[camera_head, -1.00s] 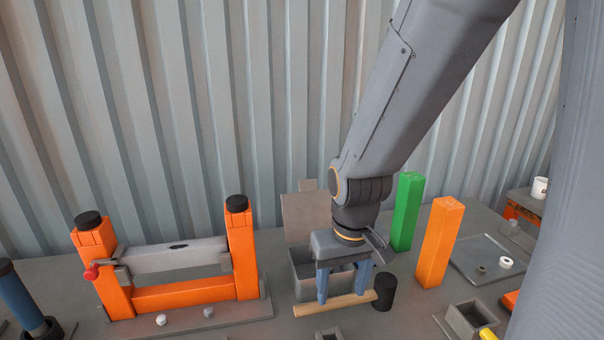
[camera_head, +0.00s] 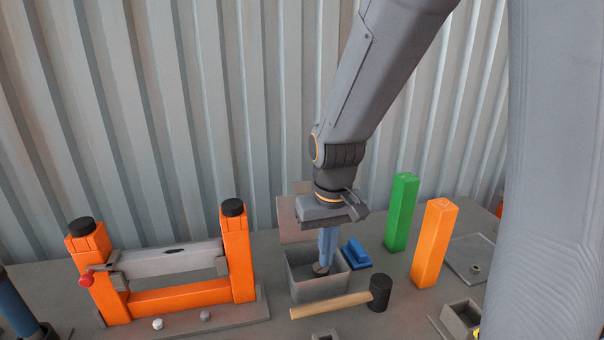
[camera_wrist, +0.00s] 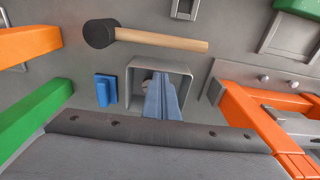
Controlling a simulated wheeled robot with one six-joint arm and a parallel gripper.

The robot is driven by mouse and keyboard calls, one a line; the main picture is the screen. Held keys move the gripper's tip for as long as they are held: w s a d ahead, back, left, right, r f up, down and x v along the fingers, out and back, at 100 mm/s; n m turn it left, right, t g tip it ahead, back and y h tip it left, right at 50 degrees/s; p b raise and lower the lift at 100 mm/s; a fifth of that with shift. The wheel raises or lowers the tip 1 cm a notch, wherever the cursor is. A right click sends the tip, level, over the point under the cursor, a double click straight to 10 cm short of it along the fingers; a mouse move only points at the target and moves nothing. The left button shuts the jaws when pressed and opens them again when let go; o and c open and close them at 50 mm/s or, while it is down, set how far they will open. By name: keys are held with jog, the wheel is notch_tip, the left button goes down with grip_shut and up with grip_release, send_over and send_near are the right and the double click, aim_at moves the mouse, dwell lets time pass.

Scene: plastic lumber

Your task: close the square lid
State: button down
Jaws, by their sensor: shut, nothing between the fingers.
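The square grey box (camera_head: 320,291) stands on the table, open at the top. Its grey lid (camera_head: 289,228) stands upright at the back, partly hidden behind my gripper. My gripper (camera_head: 322,268) points down with its blue fingers together and empty, the tips inside the box opening. In the wrist view the fingers (camera_wrist: 162,98) reach over the box (camera_wrist: 187,70), and a small round thing shows by the tips. The lid is not visible in the wrist view.
A mallet (camera_head: 335,304) lies just in front of the box. A blue block (camera_head: 356,254) lies right of it. Green (camera_head: 400,212) and orange (camera_head: 434,243) posts stand further right. An orange frame (camera_head: 195,297) stands left. A corrugated wall is close behind.

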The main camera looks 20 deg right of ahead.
jog(key=w+r+g+p, duration=0.1)
jog(key=w+r+p, duration=0.2)
jog(key=w+r, duration=0.75)
jog(key=w+r+p, duration=0.2)
jog(key=w+r, duration=0.5)
jog(key=w, duration=0.7)
jog(key=s+f+p, duration=0.3)
jog(key=f+p, duration=0.4)
jog(key=f, duration=0.1)
jog(key=shift+s, duration=0.35)
